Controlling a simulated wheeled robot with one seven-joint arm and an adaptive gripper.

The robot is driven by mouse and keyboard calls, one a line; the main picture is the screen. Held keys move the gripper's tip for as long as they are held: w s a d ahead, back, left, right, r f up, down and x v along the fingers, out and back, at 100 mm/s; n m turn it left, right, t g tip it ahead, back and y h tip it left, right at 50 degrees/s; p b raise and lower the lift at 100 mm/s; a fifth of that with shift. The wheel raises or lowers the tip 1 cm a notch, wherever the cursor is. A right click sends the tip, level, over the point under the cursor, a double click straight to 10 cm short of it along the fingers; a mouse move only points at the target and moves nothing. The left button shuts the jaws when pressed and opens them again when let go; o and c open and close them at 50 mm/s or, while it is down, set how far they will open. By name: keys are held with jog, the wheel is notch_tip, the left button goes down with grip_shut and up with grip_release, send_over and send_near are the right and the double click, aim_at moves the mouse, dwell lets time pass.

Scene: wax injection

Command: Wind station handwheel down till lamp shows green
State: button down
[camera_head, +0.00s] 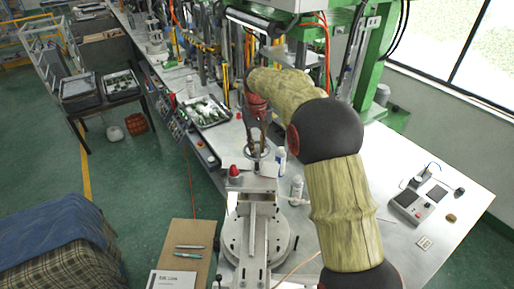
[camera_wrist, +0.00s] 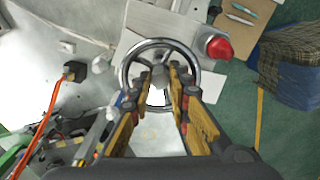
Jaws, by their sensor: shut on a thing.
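The station handwheel is a chrome ring that shows in the wrist view (camera_wrist: 128,62) and, small, in the head view (camera_head: 268,151). My gripper (camera_wrist: 163,80) reaches inside the ring and is shut on the wheel's middle part; the fingers hide exactly where they touch. In the head view my gripper (camera_head: 257,143) points down at the wheel from above. A red dome lamp (camera_head: 235,171) stands on the station just in front of the wheel; in the wrist view the lamp (camera_wrist: 219,48) is beside the ring. It looks red, not green.
White bottles (camera_head: 280,156) stand close right of the wheel. A tray of small parts (camera_head: 207,112) lies behind on the left. A control box (camera_head: 411,205) sits at the right of the bench. A brown clipboard (camera_head: 190,240) is at the front left. The right bench top is mostly clear.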

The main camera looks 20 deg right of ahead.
jog(key=m, duration=0.5)
jog(key=shift+w+r, duration=0.1)
jog(key=shift+r, duration=0.05)
jog(key=m, duration=0.6)
jog(key=shift+m, duration=0.4)
jog(key=m, duration=0.9)
jog(key=shift+r+m, duration=0.1)
jog(key=shift+m, duration=0.5)
jog(key=c, duration=2)
grip_release()
jog(key=shift+o, duration=0.4)
